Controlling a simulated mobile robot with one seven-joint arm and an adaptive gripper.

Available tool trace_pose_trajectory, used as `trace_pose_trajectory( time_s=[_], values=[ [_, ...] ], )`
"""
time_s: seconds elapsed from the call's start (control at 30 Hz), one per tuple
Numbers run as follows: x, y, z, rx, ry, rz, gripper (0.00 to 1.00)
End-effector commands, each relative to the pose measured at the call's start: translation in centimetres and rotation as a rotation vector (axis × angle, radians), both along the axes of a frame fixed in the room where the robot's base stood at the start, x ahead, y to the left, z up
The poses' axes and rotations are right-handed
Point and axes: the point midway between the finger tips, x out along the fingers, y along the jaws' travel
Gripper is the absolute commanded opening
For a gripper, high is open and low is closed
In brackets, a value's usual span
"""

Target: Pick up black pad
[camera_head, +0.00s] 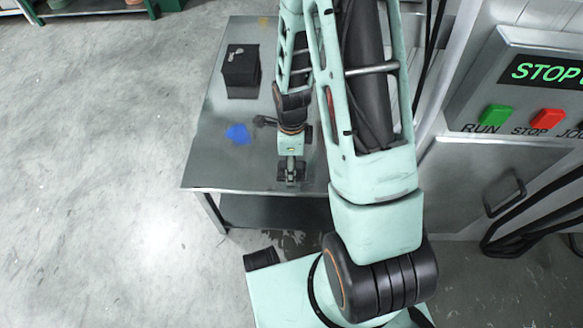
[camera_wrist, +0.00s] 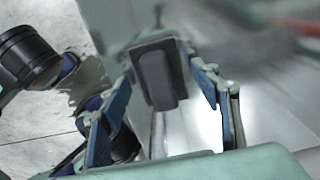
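The black pad (camera_wrist: 158,78) shows in the wrist view as a dark grey block with a raised narrower part, between the tips of my gripper (camera_wrist: 160,62). In the head view my gripper (camera_head: 290,176) is low over the front right part of the metal table (camera_head: 215,160). The pad is hard to separate from the dark fingers there. Whether it touches the table is not clear.
A black box (camera_head: 241,72) with a small item on top stands on the table's left side. A blue piece (camera_head: 238,134) lies in front of it. A small dark object (camera_head: 264,121) lies near my gripper. A control panel (camera_head: 530,90) is at the right.

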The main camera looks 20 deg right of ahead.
Motion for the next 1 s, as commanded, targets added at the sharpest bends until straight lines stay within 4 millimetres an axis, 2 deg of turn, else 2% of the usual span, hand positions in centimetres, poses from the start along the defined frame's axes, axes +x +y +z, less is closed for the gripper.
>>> trace_pose_trajectory(
  time_s=[0.03,0.33,0.67,0.77,0.9,1.0],
  values=[
    [0.0,0.0,0.0,0.000,0.000,0.000,0.49],
    [0.0,0.0,0.0,0.000,0.000,0.000,0.18],
    [0.0,0.0,0.5,0.000,-0.001,0.000,0.17],
    [0.1,0.0,1.4,-0.001,-0.002,-0.001,0.17],
    [0.1,0.0,3.7,-0.001,-0.003,-0.001,0.17],
    [-1.6,0.2,5.5,-0.001,-0.002,0.001,0.17]
  ],
)
